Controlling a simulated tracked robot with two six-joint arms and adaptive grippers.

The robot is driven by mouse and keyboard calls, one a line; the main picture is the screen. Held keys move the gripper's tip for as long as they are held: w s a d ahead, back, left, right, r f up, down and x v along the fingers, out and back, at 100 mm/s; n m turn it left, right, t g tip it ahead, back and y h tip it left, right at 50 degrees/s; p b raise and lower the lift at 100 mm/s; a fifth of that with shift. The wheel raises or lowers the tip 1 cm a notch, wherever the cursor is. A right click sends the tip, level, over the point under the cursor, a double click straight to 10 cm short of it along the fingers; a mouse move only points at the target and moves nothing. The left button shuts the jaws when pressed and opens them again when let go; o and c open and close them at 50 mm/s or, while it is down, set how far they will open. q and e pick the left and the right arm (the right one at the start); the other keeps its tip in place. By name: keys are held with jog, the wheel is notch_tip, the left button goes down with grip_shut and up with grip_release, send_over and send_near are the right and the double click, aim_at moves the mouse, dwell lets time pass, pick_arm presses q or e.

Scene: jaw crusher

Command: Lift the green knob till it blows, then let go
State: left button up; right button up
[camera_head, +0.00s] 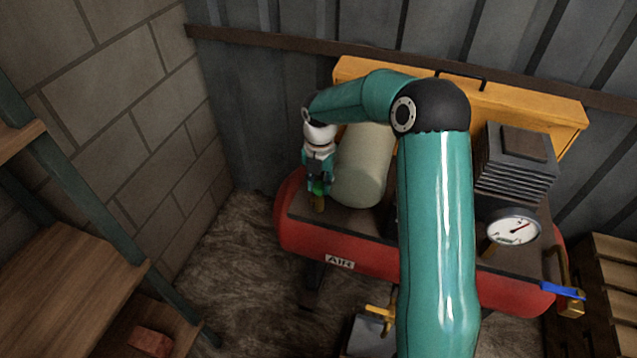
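The small green knob (318,187) sits on top of a brass fitting (318,204) at the left end of the red air tank (345,244). My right gripper (318,184) points down over the knob, with its fingers on either side of it. The gripper is small in view and I cannot tell whether the fingers press on the knob or only surround it. My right arm covers the middle of the tank. My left gripper is not in view.
A pale cylinder (362,170) stands close to the right of my gripper. A pressure gauge (513,230), a finned block (514,165) and a blue-handled valve (563,291) are at the right. A yellow case (530,108) is behind. Wooden shelves (75,285) stand at the left.

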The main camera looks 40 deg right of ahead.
grip_shut()
jog(key=shift+r+p, duration=0.7)
jog(key=shift+f, duration=0.1)
jog(key=o, duration=0.8)
grip_release()
